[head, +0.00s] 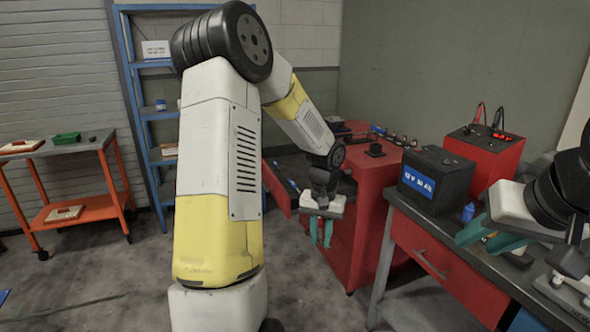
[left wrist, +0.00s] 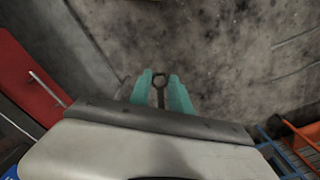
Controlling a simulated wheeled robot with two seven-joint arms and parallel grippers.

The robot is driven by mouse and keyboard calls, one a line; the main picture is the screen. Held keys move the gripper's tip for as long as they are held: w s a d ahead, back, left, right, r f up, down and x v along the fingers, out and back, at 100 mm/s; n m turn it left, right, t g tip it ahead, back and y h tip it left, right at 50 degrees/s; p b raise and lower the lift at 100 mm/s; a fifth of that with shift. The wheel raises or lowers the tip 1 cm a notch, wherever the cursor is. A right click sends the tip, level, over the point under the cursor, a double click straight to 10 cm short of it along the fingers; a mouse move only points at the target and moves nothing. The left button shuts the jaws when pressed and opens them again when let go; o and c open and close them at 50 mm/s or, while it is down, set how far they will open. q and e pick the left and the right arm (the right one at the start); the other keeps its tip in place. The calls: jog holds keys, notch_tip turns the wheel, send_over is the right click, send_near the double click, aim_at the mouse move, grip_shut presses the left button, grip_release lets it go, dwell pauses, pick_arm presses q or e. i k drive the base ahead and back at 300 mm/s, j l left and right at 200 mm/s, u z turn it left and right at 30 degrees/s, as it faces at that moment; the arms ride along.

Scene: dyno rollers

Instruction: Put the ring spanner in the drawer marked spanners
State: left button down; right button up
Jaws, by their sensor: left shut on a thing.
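My left gripper (head: 320,240) hangs over the floor in front of the red tool cabinet (head: 370,215), fingers pointing down. In the left wrist view my left gripper (left wrist: 161,86) is shut on the ring spanner (left wrist: 159,80); its dark ring end shows between the teal fingertips. The spanner cannot be made out in the head view. A red drawer (head: 279,190) stands pulled out at the cabinet's left side, behind my left gripper. I cannot read any drawer mark. My right gripper (head: 488,238) is open over the workbench at the right, with nothing visible between its fingers.
A black battery (head: 434,180) and a red charger (head: 484,155) stand on the workbench (head: 425,215). Loose tools lie on the cabinet top. An orange cart (head: 75,210) and a blue shelf (head: 137,110) stand at the left. The floor between is clear.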

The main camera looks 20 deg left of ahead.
aim_at(301, 175)
jog(key=i+j, duration=0.25)
jog(key=i, duration=0.2)
jog(key=i+j+u, duration=0.1)
jog(key=i+j, duration=0.15)
jog(key=i, duration=0.2)
jog(key=i+j, duration=0.2)
jog(key=i, duration=0.25)
jog(key=i+j, duration=0.2)
jog(key=i, duration=0.3)
jog(key=i+j+u, duration=0.1)
jog(key=i, duration=0.35)
jog(key=j, duration=0.1)
